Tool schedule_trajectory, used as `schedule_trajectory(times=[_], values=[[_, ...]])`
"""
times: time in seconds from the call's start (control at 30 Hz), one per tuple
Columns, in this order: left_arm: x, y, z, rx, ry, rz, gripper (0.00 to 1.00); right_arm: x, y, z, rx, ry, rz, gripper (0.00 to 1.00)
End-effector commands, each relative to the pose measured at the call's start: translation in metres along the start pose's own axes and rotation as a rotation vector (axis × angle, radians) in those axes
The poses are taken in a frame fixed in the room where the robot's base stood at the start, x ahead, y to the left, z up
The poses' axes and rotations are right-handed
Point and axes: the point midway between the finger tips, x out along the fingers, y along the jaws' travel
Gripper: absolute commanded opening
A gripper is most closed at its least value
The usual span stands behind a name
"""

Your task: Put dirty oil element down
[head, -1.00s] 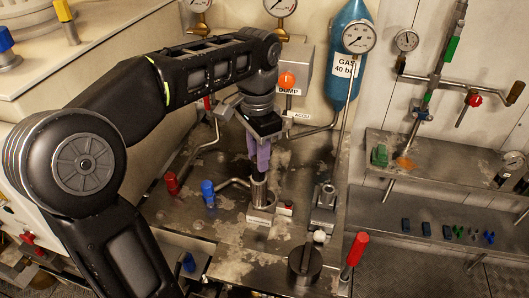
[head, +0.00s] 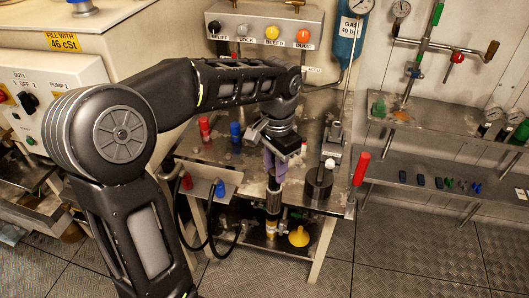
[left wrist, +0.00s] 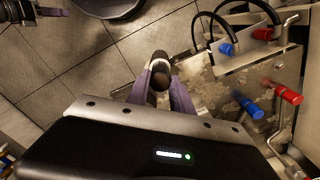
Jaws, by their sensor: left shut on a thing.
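My left gripper (head: 273,178) is shut on a dark cylindrical element (head: 273,203), which hangs upright below its purple fingers. In the head view it is in front of the bench's near edge. The left wrist view shows the element (left wrist: 160,62) between the fingers (left wrist: 160,88), dark with a pale band, with grey floor tiles behind it. The lower end is hard to separate from things on the lower shelf. A dark gripper with a purple finger (left wrist: 52,12), likely my right one, shows at the left wrist view's top left; its jaw opening is unclear.
A yellow funnel (head: 299,237) stands on the lower shelf (head: 262,236). Hoses hang at the left. Open floor (head: 400,250) lies to the right.

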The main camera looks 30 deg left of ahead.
Motion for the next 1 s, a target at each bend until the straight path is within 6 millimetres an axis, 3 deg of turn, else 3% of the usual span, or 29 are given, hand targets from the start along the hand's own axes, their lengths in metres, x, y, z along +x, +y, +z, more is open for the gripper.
schedule_trajectory(times=[0.27,0.63,0.77,1.0], values=[[0.072,0.023,-0.026,-0.102,-0.006,0.001,0.00,0.000,0.000,0.000,0.000,0.000,0.000,0.36],[0.201,0.071,-0.062,-0.292,-0.004,0.006,0.00,0.000,0.000,0.000,0.000,0.000,0.000,0.36],[0.220,0.077,-0.068,-0.327,0.001,0.008,0.00,0.000,0.000,0.000,0.000,0.000,0.000,0.36],[0.222,0.079,-0.070,-0.333,0.004,0.007,0.00,0.000,0.000,0.000,0.000,0.000,0.000,0.36]])
